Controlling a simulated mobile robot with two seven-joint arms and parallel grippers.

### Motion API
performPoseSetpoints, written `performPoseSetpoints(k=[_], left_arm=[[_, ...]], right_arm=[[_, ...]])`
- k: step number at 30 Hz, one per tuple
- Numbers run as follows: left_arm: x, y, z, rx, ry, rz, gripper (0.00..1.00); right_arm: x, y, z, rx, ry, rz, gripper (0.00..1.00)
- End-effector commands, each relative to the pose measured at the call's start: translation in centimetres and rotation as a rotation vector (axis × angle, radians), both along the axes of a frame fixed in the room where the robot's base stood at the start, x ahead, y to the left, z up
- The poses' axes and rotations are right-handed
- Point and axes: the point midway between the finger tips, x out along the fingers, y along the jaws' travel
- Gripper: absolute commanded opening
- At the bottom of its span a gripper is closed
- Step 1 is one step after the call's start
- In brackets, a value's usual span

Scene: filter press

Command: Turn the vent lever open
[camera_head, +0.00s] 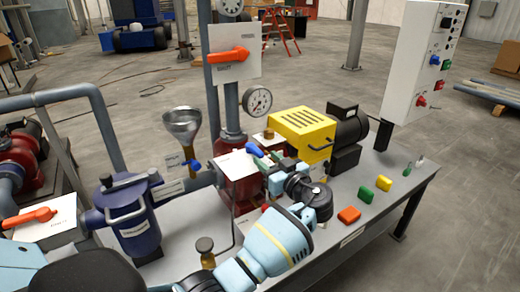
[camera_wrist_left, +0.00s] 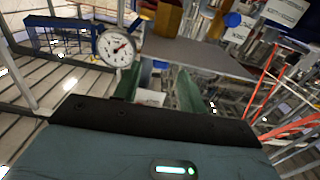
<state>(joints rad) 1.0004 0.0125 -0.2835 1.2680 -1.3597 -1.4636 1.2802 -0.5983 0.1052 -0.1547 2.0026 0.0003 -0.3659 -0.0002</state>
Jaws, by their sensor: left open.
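An orange lever (camera_head: 228,55) lies roughly level on a white plate on the upright pipe. A second orange lever (camera_head: 32,216) lies on a white plate at the left. A small blue handle (camera_head: 192,164) sits under the funnel, and a blue-handled part (camera_head: 255,150) is close to my gripper. Label text is too small to read, so I cannot tell which is the vent lever. My left gripper (camera_head: 265,163) is beside the red vessel, in front of the yellow housing. In the left wrist view its fingers (camera_wrist_left: 165,92) are apart, with nothing clearly held.
A gauge (camera_head: 257,100) stands on the pipe; a gauge also shows in the wrist view (camera_wrist_left: 117,47). The yellow housing (camera_head: 303,130), the funnel (camera_head: 182,122) and the blue filter pot (camera_head: 128,215) crowd the bench. Coloured blocks (camera_head: 349,215) lie at the right. A control box (camera_head: 425,60) stands behind.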

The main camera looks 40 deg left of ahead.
Motion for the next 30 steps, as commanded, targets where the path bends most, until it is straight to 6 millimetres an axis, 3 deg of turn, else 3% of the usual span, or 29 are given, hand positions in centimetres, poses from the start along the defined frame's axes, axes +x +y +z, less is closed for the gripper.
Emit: performPoseSetpoints(k=[7, 21, 30], left_arm=[[0.4, 1.0, 0.2, 0.002, -0.001, 0.000, 0.42], [2.7, 6.6, 0.1, 0.001, 0.002, -0.001, 0.42], [3.0, 7.2, -0.1, -0.001, 0.002, -0.003, 0.42]], right_arm=[[0.0, -0.1, 0.3, -0.002, -0.001, 0.002, 0.36], [0.6, -0.2, 1.3, -0.003, -0.020, 0.004, 0.36], [0.5, -0.2, 1.2, -0.004, -0.017, 0.003, 0.36]])
